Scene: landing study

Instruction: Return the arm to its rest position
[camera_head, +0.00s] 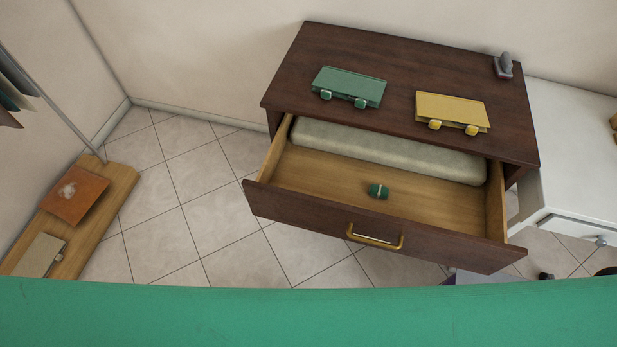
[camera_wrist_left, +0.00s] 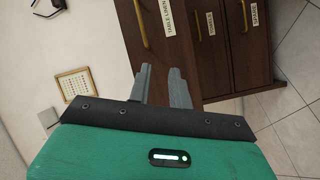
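My left gripper (camera_wrist_left: 161,72) shows in the left wrist view, with its two grey fingers apart and nothing between them. Behind the fingers is the dark wooden cabinet front, and I cannot tell the exact distance to it. Neither gripper shows in the head view. My right gripper is in neither view. A green part of my own body fills the bottom of the head view.
A dark cabinet (camera_head: 400,56) has an open drawer (camera_head: 330,226) holding a grey-white roll (camera_head: 390,150) and a small green object (camera_head: 379,191). Green (camera_head: 349,86) and yellow (camera_head: 452,110) boxes lie on top, beside a stamp (camera_head: 503,66).

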